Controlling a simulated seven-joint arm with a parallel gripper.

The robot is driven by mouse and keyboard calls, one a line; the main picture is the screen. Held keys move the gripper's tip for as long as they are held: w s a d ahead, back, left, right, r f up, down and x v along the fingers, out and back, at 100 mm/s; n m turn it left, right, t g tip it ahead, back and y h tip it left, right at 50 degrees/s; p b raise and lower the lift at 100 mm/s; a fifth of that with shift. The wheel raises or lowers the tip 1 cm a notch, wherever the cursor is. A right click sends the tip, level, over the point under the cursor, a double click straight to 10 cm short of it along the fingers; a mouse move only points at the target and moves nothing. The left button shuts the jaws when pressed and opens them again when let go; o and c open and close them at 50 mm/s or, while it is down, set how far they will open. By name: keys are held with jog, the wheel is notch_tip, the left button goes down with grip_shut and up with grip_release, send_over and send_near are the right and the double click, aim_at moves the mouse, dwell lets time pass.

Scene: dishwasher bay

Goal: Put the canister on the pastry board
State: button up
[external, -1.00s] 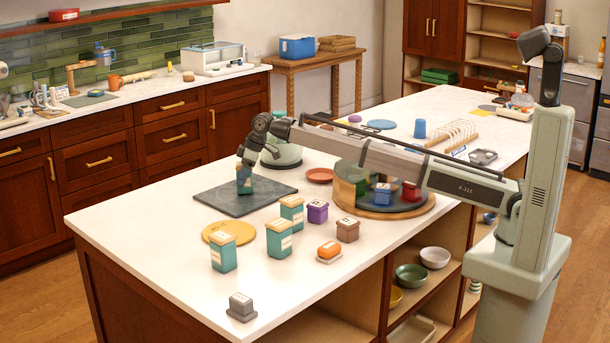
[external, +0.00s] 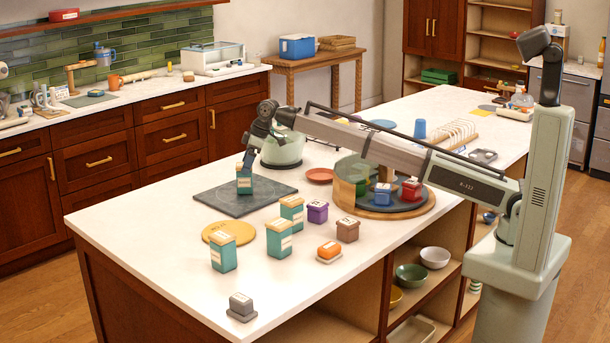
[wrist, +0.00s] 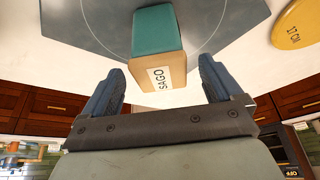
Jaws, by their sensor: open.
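A teal canister with a cream lid (external: 244,182) stands upright on the dark grey board (external: 225,203), near its middle. In the wrist view the canister (wrist: 157,32) shows a label reading SAGO, and the grey board (wrist: 85,18) with its thin circle lies under it. My gripper (external: 246,161) is just above and behind the canister in the external view. In the wrist view its two blue fingers (wrist: 161,70) are spread wide, with the lid ahead of and between their tips. The gripper is open and appears clear of the canister.
Several more teal canisters (external: 279,240) stand in front of the board, around a yellow disc (external: 229,232). A purple canister (external: 317,211) and a brown one (external: 347,230) are to the right. A round tray (external: 413,210) holds blue and red canisters. The front left counter is mostly clear.

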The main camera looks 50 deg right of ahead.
jog(key=v, duration=0.7)
